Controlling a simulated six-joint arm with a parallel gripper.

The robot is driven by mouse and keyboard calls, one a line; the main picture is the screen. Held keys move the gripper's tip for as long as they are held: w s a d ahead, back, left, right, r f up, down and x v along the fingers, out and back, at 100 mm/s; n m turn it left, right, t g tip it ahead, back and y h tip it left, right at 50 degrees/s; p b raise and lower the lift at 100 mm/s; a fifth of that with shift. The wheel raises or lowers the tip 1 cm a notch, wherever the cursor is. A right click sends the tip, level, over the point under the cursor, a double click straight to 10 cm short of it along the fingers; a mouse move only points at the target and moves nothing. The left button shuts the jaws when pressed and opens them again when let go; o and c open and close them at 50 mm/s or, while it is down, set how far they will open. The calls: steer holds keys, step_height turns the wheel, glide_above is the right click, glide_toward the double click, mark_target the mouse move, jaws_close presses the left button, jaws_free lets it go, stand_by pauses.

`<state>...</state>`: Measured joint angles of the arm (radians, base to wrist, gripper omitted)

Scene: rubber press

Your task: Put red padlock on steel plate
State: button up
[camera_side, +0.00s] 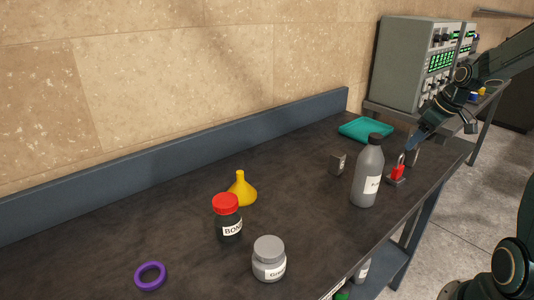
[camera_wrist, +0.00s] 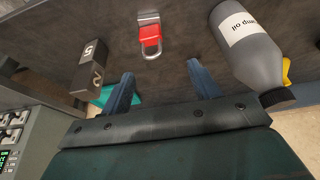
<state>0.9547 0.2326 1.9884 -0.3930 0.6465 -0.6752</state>
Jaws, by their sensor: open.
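The red padlock (camera_side: 398,172) has a silver shackle and appears upright near the table's right edge in the side view. In the wrist view the padlock (camera_wrist: 150,36) is at the top centre, its shackle towards my gripper. A small grey metal piece, apparently the steel plate (camera_side: 396,182), is at the padlock's base. It shows beyond the red body in the wrist view (camera_wrist: 148,17); I cannot tell how far the padlock rests on it. My gripper (camera_side: 416,141) is open and empty, above and behind the padlock. Its two blue fingers (camera_wrist: 158,75) are apart, with the padlock beyond their tips.
A grey pump oil bottle (camera_side: 368,175) stands close to the padlock. A dark numbered block (camera_wrist: 92,66) is on the other side. A small block (camera_side: 337,163) and a teal tray (camera_side: 366,130) lie farther back. A yellow funnel (camera_side: 241,190) and jars occupy the left area.

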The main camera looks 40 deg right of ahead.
steer(key=s+a+r, duration=0.2)
steer(key=a+r, duration=0.1)
steer(key=a, duration=0.5)
steer(key=s+a+r, duration=0.2)
steer(key=a+r, duration=0.1)
steer(key=a, duration=0.5)
steer(key=s+a+r, duration=0.2)
steer(key=a+r, duration=0.1)
steer(key=a, duration=0.5)
steer(key=s+a+t, duration=0.1)
steer(key=s+a, duration=0.4)
steer(key=s, duration=0.2)
steer(key=shift+s+a+f, duration=0.2)
steer(key=shift+f, duration=0.15)
